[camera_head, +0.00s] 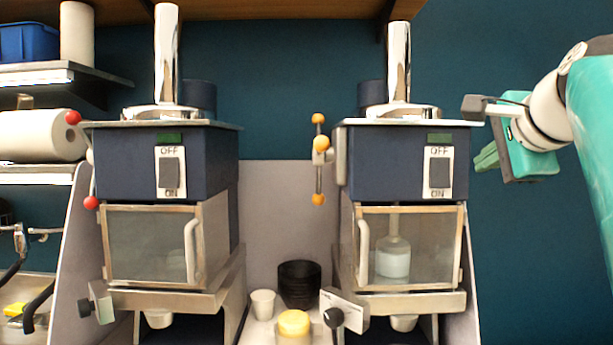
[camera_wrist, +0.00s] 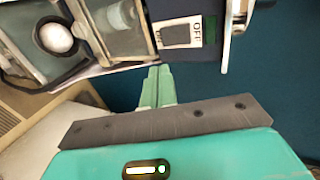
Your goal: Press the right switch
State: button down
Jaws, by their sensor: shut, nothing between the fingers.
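Two dark blue machines with glass-fronted chambers stand side by side in the head view. The right switch (camera_head: 438,172) is a dark grey rocker on a white OFF/ON plate on the right machine (camera_head: 382,163). In the wrist view the switch (camera_wrist: 181,34) shows at the top, beyond my fingers. The left switch (camera_head: 170,173) is the same kind, on the left machine (camera_head: 125,165). My gripper (camera_head: 485,158) is green, shut and empty, just right of the right machine's box and apart from the switch. Its fingers also show in the wrist view (camera_wrist: 158,88).
A lever with orange knobs (camera_head: 320,143) sits left of the right machine. A black bowl stack (camera_head: 299,283), a white cup (camera_head: 262,304) and a yellow item (camera_head: 294,324) stand between the machines. Open space lies right of the right machine.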

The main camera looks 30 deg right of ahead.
jog(key=shift+f, duration=0.1)
dwell(0.3)
send_near(441, 183)
jog(key=x, duration=0.6)
jog(key=shift+s+f, duration=0.15)
jog(key=shift+f, duration=0.15)
jog(key=shift+w+d, duration=0.15)
jog(key=shift+w, duration=0.1)
jog(key=shift+w+d+f+t, duration=0.15)
jog(key=shift+w+t, duration=0.1)
jog(key=shift+t, duration=0.05)
